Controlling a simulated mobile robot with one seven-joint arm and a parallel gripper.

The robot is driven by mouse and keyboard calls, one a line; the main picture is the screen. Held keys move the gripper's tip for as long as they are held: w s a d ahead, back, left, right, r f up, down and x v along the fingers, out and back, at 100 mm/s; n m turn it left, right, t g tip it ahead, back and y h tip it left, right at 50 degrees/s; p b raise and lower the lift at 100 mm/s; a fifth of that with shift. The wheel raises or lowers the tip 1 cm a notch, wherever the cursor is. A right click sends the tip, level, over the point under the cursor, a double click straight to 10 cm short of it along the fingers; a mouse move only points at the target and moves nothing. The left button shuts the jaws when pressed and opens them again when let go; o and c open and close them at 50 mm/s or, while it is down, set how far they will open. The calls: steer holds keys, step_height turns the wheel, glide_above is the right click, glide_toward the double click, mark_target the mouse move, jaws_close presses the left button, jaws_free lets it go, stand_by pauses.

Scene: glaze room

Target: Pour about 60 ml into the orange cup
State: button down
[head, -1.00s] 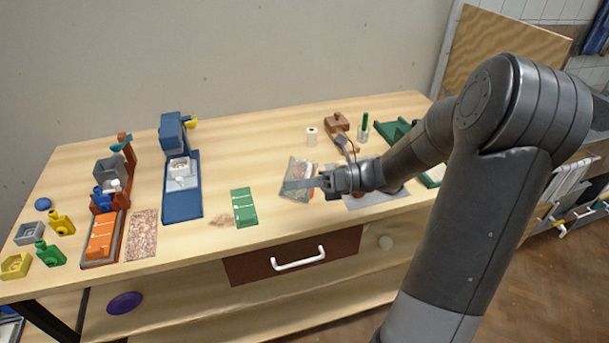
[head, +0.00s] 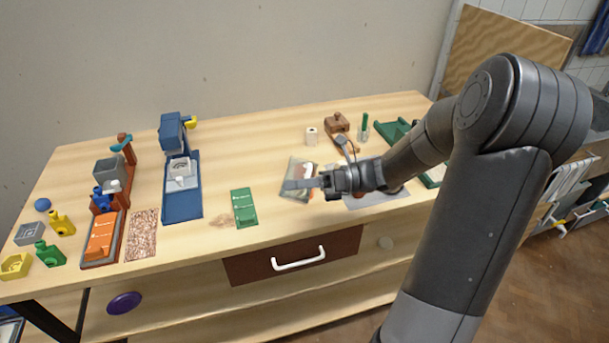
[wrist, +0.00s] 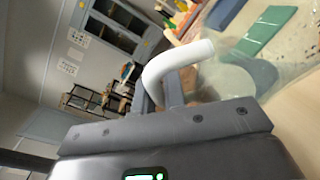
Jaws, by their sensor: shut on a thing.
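My gripper (head: 326,183) is over the right half of the bench. In the wrist view my gripper (wrist: 165,98) is shut on the white curved handle (wrist: 180,62) of a jug. The jug's translucent, pale body (wrist: 232,80) is beyond the handle; its contents and spout cannot be made out. In the head view a see-through patch left of the gripper may be the jug, partly behind a grey finger. I cannot pick out the orange cup for certain; it may be hidden by the gripper or jug.
A green panel (head: 244,207) lies left of the gripper. A blue stand (head: 182,200), an orange block (head: 101,236) and several small bottles stand farther left. A white roll (head: 311,136) and a brown wooden item (head: 337,122) are behind. A white drawer handle (head: 298,260) is below the front edge.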

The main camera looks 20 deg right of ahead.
steer(key=shift+s+a+f+n+t+h+b, duration=0.25)
steer(key=shift+s+a+f+n+h+b, duration=0.25)
steer(key=shift+a+f+n+h, duration=1)
steer(key=shift+s+a+f+n+t+y+b, duration=0.2)
steer(key=shift+s+f+n, duration=0.5)
steer(key=shift+f, duration=1.65)
steer(key=shift+s+a+f+n+t+h+b, duration=0.25)
steer(key=shift+s+a+f+n+h+b, duration=0.3)
steer(key=shift+f+n+h, duration=0.95)
